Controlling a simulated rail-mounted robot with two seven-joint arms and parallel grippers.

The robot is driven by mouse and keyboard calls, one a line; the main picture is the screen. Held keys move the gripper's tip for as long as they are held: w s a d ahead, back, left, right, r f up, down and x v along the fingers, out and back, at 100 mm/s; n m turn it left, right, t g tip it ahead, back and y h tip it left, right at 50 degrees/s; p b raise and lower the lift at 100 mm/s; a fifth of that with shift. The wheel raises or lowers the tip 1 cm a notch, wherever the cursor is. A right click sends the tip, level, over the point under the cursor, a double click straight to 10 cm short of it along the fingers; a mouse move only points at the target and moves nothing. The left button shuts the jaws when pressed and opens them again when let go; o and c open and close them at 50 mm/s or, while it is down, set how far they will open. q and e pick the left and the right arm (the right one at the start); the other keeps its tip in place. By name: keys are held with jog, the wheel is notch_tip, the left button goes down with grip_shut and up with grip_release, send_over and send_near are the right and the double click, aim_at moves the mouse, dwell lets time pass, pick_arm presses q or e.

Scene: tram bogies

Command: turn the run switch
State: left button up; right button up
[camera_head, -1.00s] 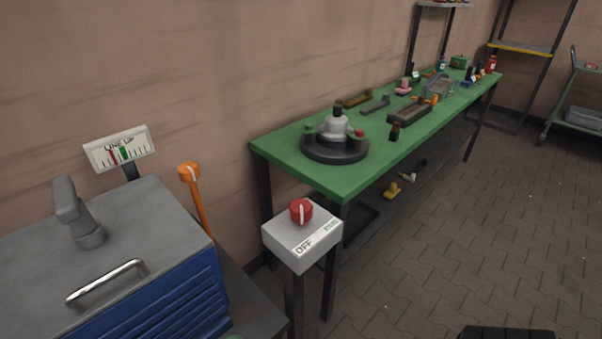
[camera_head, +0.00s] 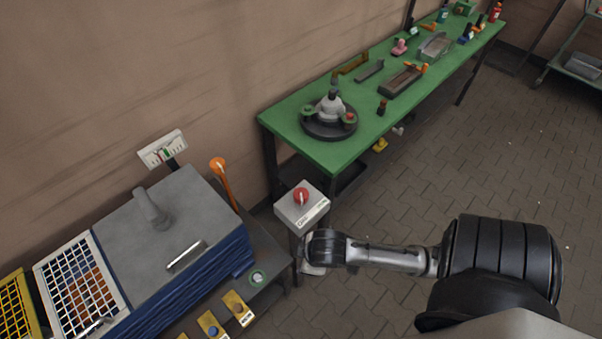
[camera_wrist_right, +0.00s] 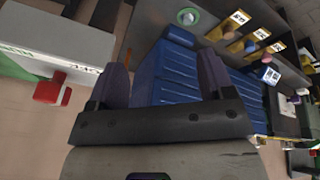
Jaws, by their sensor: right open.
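The run switch is a red knob (camera_head: 301,195) with a white stripe, on top of a pale grey box (camera_head: 287,212) on a dark post. Its label reads OFF on one side and has green lettering on the other, too small to read. In the right wrist view the red knob (camera_wrist_right: 48,91) and the box (camera_wrist_right: 70,42) are at the left. My right gripper (camera_head: 313,262) is just below and in front of the box. In the right wrist view my right gripper (camera_wrist_right: 163,78) is open and empty, with the knob left of its fingers. My left gripper is out of view.
A blue-sided cabinet (camera_head: 190,275) with a grey lid stands left of the switch, with an orange lever (camera_head: 219,168) and a line-up gauge (camera_head: 162,149) behind it. A green workbench (camera_head: 290,118) stands behind. The paved floor at right is clear.

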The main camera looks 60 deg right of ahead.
jog(key=w+d+r+m+g+p, duration=0.25)
jog(key=w+d+r+p, duration=0.25)
jog(key=d+r+p, duration=0.5)
jog(key=m+y+p, duration=0.1)
jog(key=m+y, duration=0.4)
jog(key=m, duration=1.7)
send_near(301, 193)
pick_arm(q)
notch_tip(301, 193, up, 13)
jog(key=shift+b, duration=0.35)
pick_arm(e)
jog(key=x, duration=1)
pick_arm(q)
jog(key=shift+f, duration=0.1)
pick_arm(e)
jog(key=c, duration=0.9)
